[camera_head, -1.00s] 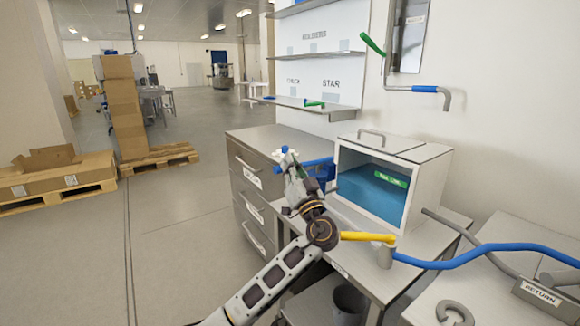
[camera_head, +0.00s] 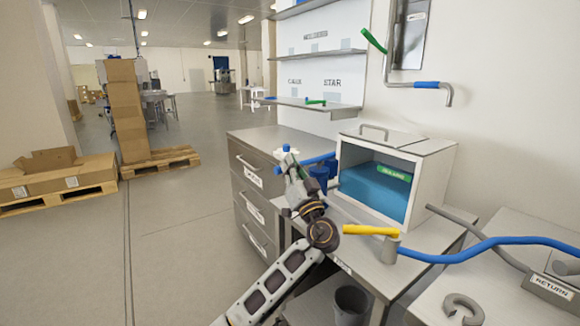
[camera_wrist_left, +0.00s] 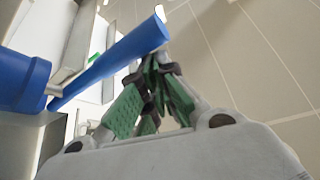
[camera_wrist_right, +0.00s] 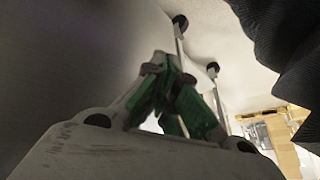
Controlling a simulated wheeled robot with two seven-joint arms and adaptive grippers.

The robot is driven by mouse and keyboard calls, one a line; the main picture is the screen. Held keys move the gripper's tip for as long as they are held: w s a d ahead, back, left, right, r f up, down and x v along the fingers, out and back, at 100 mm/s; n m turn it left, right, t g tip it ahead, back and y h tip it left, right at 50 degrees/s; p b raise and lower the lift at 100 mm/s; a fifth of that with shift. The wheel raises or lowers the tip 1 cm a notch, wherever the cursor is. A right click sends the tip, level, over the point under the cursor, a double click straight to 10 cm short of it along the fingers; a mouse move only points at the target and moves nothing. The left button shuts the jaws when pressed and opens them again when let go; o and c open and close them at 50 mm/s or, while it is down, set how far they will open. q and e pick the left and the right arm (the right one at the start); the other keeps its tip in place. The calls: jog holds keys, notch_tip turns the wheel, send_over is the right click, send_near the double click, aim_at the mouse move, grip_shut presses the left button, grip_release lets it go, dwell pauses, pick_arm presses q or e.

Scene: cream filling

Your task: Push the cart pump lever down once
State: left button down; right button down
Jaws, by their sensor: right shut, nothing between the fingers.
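A blue lever (camera_head: 318,159) sticks out from a blue body (camera_head: 320,176) beside the white open-fronted box. In the left wrist view the straight lever (camera_wrist_left: 110,60) slants up to the right from the blue body (camera_wrist_left: 20,78), its free end close to my fingertips. My left gripper (camera_head: 287,154) is at the lever's free end, and its green-padded fingers (camera_wrist_left: 154,62) look shut. I cannot tell whether they touch the lever. My right gripper (camera_wrist_right: 168,62) is shut and empty; it shows only in the right wrist view, near a pale surface.
The white box (camera_head: 432,180) holds a blue block (camera_head: 372,195) and stands on a grey table. A yellow handle (camera_head: 370,231) on a grey post and a blue hose (camera_head: 480,246) lie in front. A drawer cabinet (camera_head: 256,200) stands behind.

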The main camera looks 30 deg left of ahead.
pick_arm(q)
jog(key=shift+w+f, duration=0.1)
jog(key=shift+f, duration=0.5)
jog(key=r+v, duration=0.1)
jog(key=v, duration=0.6)
jog(key=shift+s+d, duration=0.25)
dwell(0.9)
jog(key=shift+f, duration=0.15)
dwell(0.9)
